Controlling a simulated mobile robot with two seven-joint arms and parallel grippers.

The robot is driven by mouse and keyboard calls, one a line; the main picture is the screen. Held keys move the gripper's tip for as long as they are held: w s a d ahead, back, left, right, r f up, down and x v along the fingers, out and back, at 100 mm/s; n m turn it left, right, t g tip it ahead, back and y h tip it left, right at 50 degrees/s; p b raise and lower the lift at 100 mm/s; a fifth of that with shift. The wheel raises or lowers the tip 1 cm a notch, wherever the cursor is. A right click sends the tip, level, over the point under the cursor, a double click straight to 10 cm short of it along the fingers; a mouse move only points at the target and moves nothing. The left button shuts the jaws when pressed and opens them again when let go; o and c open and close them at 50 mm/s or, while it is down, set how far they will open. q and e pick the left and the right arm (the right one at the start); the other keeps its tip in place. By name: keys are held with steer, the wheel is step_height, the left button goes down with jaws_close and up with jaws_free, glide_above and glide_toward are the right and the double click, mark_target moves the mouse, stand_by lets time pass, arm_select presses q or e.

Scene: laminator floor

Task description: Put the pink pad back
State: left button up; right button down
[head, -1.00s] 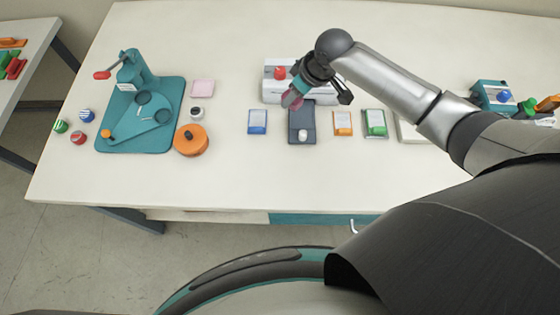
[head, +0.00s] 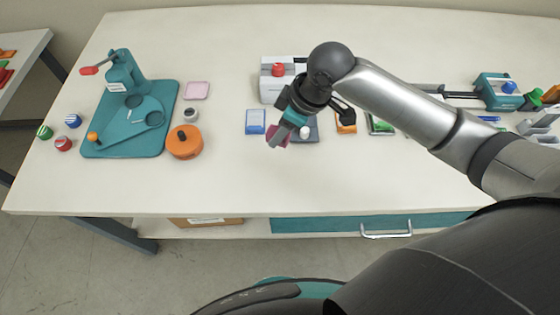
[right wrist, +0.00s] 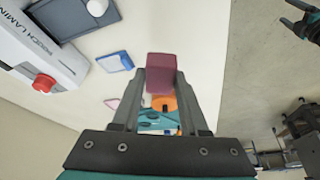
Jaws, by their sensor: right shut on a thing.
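My right gripper (head: 282,136) is shut on a dark pink block (head: 277,138), held above the table just left of a dark grey tray. In the right wrist view the block (right wrist: 161,74) sits between the two fingertips. A flat, light pink square (head: 197,90) lies on the table right of the teal press; it also shows small in the right wrist view (right wrist: 112,103). A dark and teal part at the top right edge of the right wrist view may be my left gripper (right wrist: 306,22); its jaws cannot be made out.
A blue-edged card (head: 255,121) lies left of the gripper, and the laminator (head: 277,90) with a red knob stands behind it. An orange round container (head: 184,142) and the teal press (head: 130,120) stand at left. The table between card and container is clear.

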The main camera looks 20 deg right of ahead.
mark_target(275, 165)
step_height(275, 165, down, 12)
steer(key=shift+f+b, duration=0.1)
steer(key=shift+b, duration=1)
steer(key=shift+f, duration=0.15)
steer(key=shift+c, duration=2.1)
jaws_free()
steer(key=p+v, duration=0.2)
steer(key=v, duration=1)
steer(key=shift+r+p, duration=0.2)
steer(key=shift+p, duration=0.15)
